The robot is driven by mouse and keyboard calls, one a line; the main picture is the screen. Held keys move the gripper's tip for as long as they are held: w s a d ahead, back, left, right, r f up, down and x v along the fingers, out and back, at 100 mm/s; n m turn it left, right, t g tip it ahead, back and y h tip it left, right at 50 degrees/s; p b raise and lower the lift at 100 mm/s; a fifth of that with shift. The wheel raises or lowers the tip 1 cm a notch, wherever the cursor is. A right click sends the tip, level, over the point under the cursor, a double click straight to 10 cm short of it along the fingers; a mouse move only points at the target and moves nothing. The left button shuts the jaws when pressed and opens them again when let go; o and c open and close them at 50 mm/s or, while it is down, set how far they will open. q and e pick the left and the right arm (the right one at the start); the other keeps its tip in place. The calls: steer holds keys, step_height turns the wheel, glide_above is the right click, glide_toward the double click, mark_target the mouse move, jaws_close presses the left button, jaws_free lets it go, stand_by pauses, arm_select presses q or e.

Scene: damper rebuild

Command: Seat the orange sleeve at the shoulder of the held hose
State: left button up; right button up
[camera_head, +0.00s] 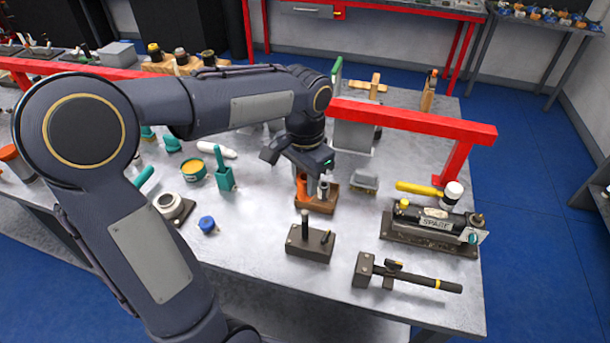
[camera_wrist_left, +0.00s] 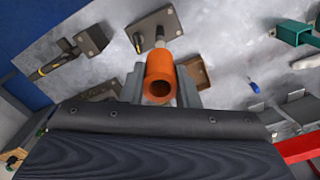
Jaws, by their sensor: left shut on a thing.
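My left gripper (camera_head: 314,183) is shut on the orange sleeve (camera_wrist_left: 160,75), a short open tube between its two grey fingers in the left wrist view. In the head view the sleeve (camera_head: 301,188) shows partly beside the gripper, over or close to a small brown tray (camera_head: 318,206); I cannot tell whether they touch. No hose is clearly recognisable. My right gripper is not in view.
A brown block with a dark post (camera_head: 310,244) stands in front of the tray. A black tool with a yellow band (camera_head: 408,274) and a unit marked SPARE (camera_head: 433,224) lie to the right. A red rail (camera_head: 420,122) crosses behind. A teal holder (camera_head: 224,176) stands left.

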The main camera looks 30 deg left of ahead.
arm_select(q)
steer(key=b, duration=0.4)
glide_above(305, 214)
steer(key=shift+f, duration=2.55)
steer(key=shift+p, duration=0.5)
steer(key=shift+f+b, duration=3.05)
steer(key=shift+f, duration=0.95)
steer(key=o, duration=1)
steer(key=shift+r, duration=0.1)
